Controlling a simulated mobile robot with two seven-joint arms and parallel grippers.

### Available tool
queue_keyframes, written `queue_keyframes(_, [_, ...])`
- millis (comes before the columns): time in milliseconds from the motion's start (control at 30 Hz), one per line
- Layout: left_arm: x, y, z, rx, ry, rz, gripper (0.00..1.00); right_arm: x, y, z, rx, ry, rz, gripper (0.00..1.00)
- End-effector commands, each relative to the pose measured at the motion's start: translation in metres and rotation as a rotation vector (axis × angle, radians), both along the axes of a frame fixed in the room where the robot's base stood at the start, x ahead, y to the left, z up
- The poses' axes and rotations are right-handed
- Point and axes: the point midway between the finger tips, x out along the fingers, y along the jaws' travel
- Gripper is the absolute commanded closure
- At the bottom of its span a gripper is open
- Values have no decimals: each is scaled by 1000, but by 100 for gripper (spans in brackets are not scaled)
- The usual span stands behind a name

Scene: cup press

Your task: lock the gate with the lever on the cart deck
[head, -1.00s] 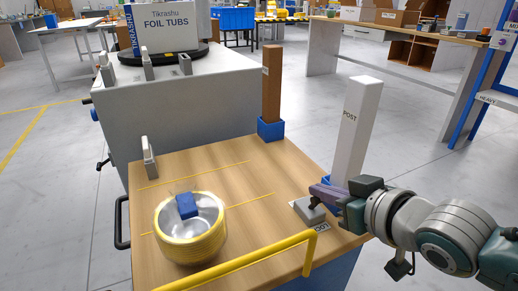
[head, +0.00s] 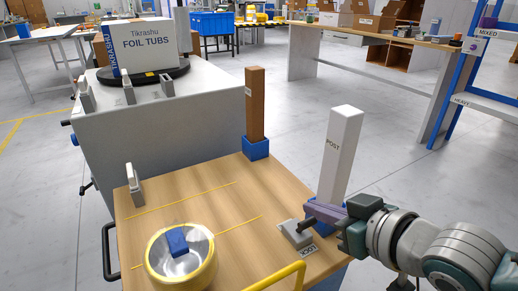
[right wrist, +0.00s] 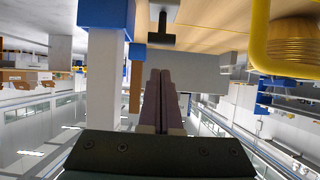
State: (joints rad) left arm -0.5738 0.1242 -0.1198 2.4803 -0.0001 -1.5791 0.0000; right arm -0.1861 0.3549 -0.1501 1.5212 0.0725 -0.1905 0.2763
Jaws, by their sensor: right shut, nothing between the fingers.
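The lever (head: 306,225) is a short dark handle on a grey base (head: 293,235) on the wooden cart deck (head: 190,197), beside a LOCK label (head: 307,250). It appears in the right wrist view as a dark T-shaped handle (right wrist: 162,38). My right gripper (head: 309,210) is shut and empty, its purple fingertips close above the lever; I cannot tell whether they touch it. In the right wrist view the closed fingers (right wrist: 160,75) point towards the handle with a small gap in the picture. I cannot tell which part is the gate. My left gripper is not in view.
A white post (head: 340,155) stands close beside my right gripper. A brown post (head: 255,105) stands farther back. A yellow rail (head: 283,274) crosses the near edge. A yellow-rimmed metal bowl (head: 201,266) holds a blue block (head: 177,242). A grey cabinet (head: 170,130) adjoins the deck.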

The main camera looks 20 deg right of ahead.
Motion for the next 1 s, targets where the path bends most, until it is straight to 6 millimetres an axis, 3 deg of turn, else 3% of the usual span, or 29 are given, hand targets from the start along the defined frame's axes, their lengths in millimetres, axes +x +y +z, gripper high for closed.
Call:
queue_keyframes(100, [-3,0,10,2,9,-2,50,-24,-1,9,0,1,0,100])
queue_keyframes(300, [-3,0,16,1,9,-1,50,-45,-3,13,0,-2,0,100])
queue_keyframes(900, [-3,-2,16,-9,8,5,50,-49,-3,14,0,-5,0,100])
queue_keyframes(1000, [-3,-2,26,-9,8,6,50,-51,-1,24,-2,9,0,100])
